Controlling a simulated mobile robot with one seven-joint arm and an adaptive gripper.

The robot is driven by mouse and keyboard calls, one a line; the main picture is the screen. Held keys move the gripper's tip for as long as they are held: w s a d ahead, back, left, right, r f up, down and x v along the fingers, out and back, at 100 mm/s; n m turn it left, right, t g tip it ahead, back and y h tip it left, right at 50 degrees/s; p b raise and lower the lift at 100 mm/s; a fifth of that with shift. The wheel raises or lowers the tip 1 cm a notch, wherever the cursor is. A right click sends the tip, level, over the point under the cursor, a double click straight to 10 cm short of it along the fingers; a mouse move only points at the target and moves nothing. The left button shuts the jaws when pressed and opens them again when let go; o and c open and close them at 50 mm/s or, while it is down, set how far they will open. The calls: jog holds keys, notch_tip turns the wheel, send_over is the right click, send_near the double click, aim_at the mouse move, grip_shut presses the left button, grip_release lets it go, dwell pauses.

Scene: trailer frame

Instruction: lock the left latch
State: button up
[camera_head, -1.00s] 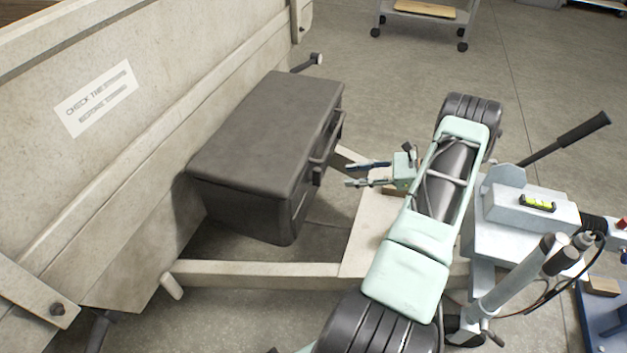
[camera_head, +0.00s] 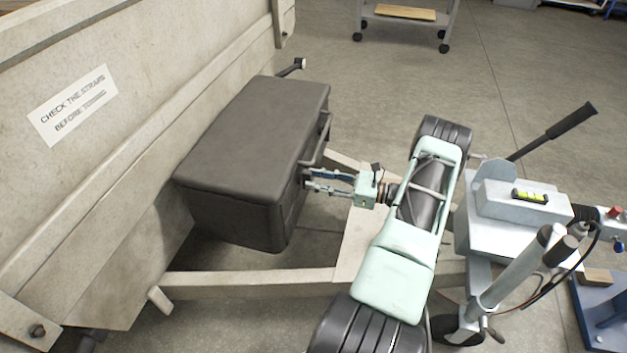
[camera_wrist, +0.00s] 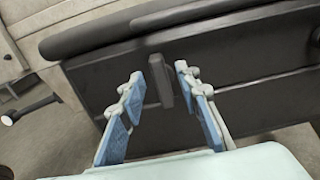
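A dark grey toolbox (camera_head: 245,140) with a closed-looking lid sits on the trailer frame, its front facing right. In the wrist view its front face (camera_wrist: 260,95) fills the middle under the lid's edge. A small upright dark latch (camera_wrist: 163,85) is on that face, close below the lid edge. My gripper (camera_head: 307,181) reaches the near part of the front face. In the wrist view, my gripper (camera_wrist: 169,66) is open, with its blue-padded fingertips on either side of the latch and a gap to each. Whether a finger touches it is unclear. In the head view my fingers hide the latch.
The box's carrying handle (camera_head: 322,142) stands out from the front, just beyond my fingers. The trailer wall (camera_head: 140,150) is behind the box. A beige frame beam (camera_head: 250,284) runs below. The jack and coupling (camera_head: 510,220) stand at right. A cart (camera_head: 405,20) is farther back.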

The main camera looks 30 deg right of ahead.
jog(key=shift+w+a, duration=0.45)
jog(key=shift+w, duration=0.05)
grip_shut()
